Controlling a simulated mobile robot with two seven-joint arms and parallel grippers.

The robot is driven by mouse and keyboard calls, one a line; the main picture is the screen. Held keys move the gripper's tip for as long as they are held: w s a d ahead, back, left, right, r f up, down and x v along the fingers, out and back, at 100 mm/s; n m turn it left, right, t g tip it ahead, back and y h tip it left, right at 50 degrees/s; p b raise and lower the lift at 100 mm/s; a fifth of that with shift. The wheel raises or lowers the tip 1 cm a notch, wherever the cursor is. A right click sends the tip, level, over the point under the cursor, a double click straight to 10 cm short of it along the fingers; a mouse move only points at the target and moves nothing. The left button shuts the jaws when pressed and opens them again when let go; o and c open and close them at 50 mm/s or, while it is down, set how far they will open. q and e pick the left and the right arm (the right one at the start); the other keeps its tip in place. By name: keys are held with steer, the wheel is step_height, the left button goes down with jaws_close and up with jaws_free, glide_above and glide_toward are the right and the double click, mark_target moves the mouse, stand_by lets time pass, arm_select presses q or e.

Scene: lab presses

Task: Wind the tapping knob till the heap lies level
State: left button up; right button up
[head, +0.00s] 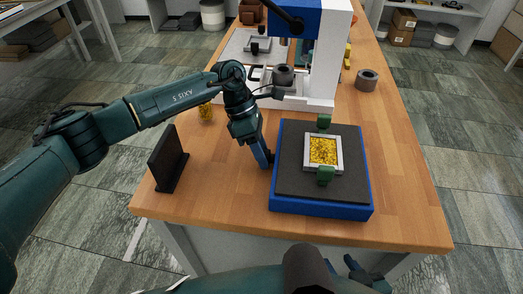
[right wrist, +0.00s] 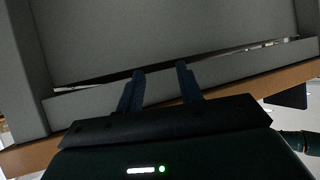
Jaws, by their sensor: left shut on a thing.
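A yellow granular heap (head: 323,149) lies in a pale square tray (head: 340,165), and I cannot tell from here how level it is. Green clamps (head: 325,176) stand at the tray's front and back edges. The tray sits on the dark top of a blue tapping unit (head: 318,206). My left gripper (head: 268,161) is shut at the unit's left side, on the tapping knob, which its fingers mostly hide. My right gripper (head: 352,268) is low by the table's front edge. In the right wrist view its two fingers (right wrist: 162,82) stand apart with nothing between them.
A black upright plate (head: 168,158) stands left of my left gripper. A white and blue press (head: 318,60) stands behind the unit, with a grey ring (head: 367,80) to its right. A yellow-filled jar (head: 206,112) is behind my left arm. The table's right front is clear.

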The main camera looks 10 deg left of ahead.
arm_select(q)
steer(key=shift+s+a+f+t+b, duration=0.1)
steer(key=shift+t+b, duration=0.45)
steer(key=shift+s+f+t+b, duration=0.1)
steer(key=shift+t+b, duration=0.4)
steer(key=shift+t, duration=0.05)
steer(key=m+t+b, duration=0.1)
steer(key=t+b, duration=0.1)
steer(key=b, duration=0.1)
steer(key=shift+s+f, duration=0.1)
steer(key=shift+r+t+b, duration=0.2)
steer(key=shift+t+b, duration=0.3)
steer(key=shift+b, duration=0.1)
steer(key=shift+r, duration=0.15)
arm_select(e)
steer(key=f, duration=0.2)
steer(key=f+m, duration=0.1)
steer(key=shift+w+a+f+t, duration=0.2)
steer(key=shift+a+t, duration=0.1)
steer(key=shift+a, duration=0.05)
steer(key=shift+r, duration=0.1)
arm_select(q)
steer(key=o, duration=0.7)
arm_select(e)
steer(key=shift+y, duration=0.3)
